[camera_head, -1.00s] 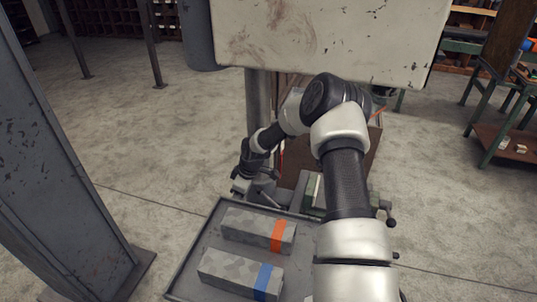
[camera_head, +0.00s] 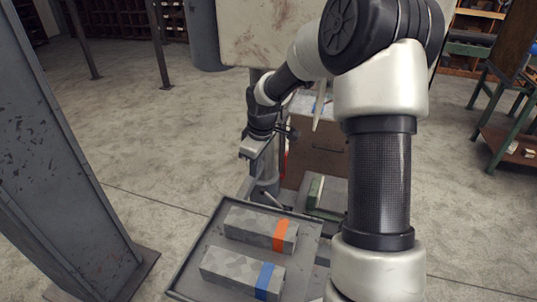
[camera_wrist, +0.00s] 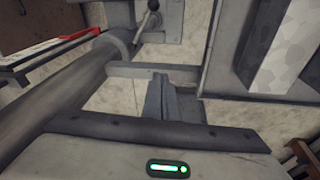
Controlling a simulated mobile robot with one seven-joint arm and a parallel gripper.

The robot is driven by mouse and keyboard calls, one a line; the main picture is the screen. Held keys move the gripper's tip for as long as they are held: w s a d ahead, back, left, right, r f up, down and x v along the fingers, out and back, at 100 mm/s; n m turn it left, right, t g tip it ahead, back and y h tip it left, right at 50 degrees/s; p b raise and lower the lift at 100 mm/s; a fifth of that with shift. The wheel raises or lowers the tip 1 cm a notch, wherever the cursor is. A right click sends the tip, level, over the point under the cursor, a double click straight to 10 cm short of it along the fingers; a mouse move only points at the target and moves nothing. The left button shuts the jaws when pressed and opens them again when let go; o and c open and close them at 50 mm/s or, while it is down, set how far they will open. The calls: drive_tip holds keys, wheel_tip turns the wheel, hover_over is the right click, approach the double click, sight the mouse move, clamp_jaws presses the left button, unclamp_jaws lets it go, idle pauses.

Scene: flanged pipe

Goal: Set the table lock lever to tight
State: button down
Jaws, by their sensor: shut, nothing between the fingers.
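In the wrist view a short metal lever with a ball end (camera_wrist: 145,24) sticks out by a collar on a round grey column (camera_wrist: 60,85). I take it for the table lock lever; whether it is tight cannot be told. The column also shows in the head view (camera_head: 268,178), partly behind my gripper; the lever is not clear there. My gripper (camera_head: 248,152) is shut and empty, above the tray's far left corner. In the wrist view its closed fingers (camera_wrist: 168,82) are apart from the ball end, which lies beyond them and a little left.
A grey tray (camera_head: 190,258) holds a block with an orange band (camera_head: 250,224) and one with a blue band (camera_head: 230,268). A brown cabinet (camera_head: 318,155) stands behind. A steel post (camera_head: 60,140) rises at left. Open floor lies between post and tray.

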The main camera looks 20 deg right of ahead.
drive_tip(key=s+d+r+m+t+h, duration=0.1)
drive_tip(key=s+r+m+h, duration=0.1)
drive_tip(key=s+r, duration=0.7)
wheel_tip(320, 180, up, 3)
drive_tip(key=shift+f+m, duration=0.1)
drive_tip(key=shift+m, duration=0.4)
